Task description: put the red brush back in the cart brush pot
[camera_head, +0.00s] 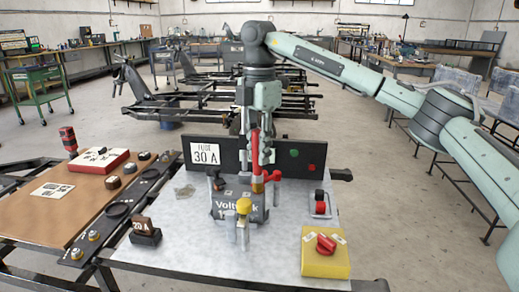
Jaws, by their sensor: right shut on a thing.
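My right gripper (262,158) points down over the metal cart top (178,248), in front of the black fuse panel. It is shut on the red brush (255,146), which hangs roughly upright with its red handle between the fingers. A brass-coloured band (257,186) shows at the brush's lower end, just above or in front of the grey battery (232,205). I cannot tell whether the brush touches anything below. I cannot clearly make out the brush pot among the crowded parts around the battery. My left gripper is not in view.
The black panel (226,157) marked "FUSE 30 A" stands behind the battery. A yellow box with a red knob (326,262) sits at the front right. A small fuse block (145,232) is at the left. A brown board (35,210) adjoins on the left.

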